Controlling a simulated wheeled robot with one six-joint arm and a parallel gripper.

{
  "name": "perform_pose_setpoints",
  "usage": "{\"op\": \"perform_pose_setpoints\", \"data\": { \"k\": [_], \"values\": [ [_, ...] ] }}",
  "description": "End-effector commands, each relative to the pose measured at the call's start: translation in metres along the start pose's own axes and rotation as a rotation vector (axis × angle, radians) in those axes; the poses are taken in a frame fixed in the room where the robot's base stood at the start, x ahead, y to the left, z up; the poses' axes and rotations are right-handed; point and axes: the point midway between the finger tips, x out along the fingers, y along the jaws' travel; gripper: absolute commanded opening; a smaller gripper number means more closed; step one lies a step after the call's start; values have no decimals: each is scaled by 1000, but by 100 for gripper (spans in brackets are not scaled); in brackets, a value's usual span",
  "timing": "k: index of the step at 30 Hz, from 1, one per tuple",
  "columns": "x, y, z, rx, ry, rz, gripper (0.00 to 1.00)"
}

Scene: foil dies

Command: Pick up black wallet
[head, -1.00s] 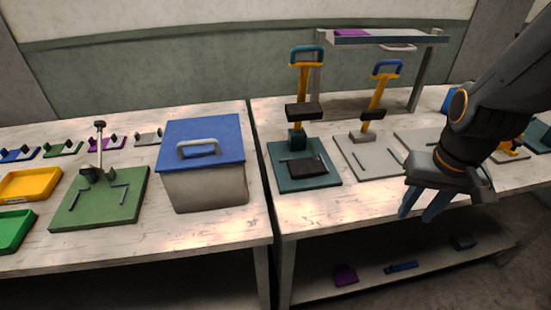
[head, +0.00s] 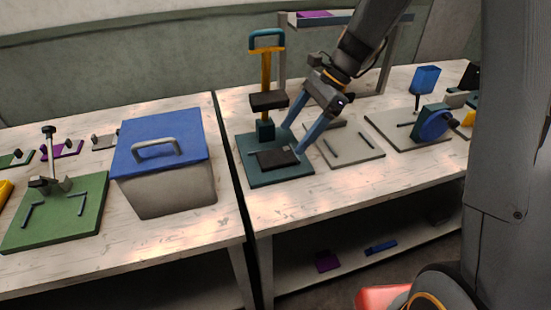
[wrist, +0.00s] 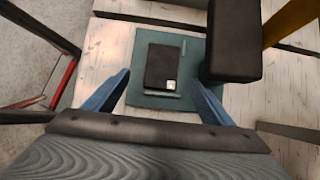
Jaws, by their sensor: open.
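The black wallet (head: 278,159) lies flat on the teal base plate (head: 262,177) of a press at the left end of the right table. In the wrist view the wallet (wrist: 162,66) lies ahead between my fingers, with a small pale square at one corner. My gripper (head: 292,133) is open, its blue fingers reaching down toward the plate from the right. The wrist view shows the gripper's (wrist: 155,95) two fingers spread wide on either side of the wallet, with nothing between them. I cannot tell how high they are above it.
The press's black head (head: 268,101) overhangs the plate just beyond the wallet; it looms close by on the right in the wrist view (wrist: 233,42). A grey plate (head: 345,146) lies to the right. A blue-lidded box (head: 162,145) stands left, across the table gap.

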Motion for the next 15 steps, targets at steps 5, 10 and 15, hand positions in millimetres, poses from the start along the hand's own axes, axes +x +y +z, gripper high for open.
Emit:
{"op": "perform_pose_setpoints", "data": {
  "k": [5, 10, 15],
  "values": [
    [18, 1, 1, -1, 1, 3, 77],
    [35, -1, 1, -2, 2, 4, 77],
    [57, -4, 1, -3, 3, 4, 77]
  ]
}}
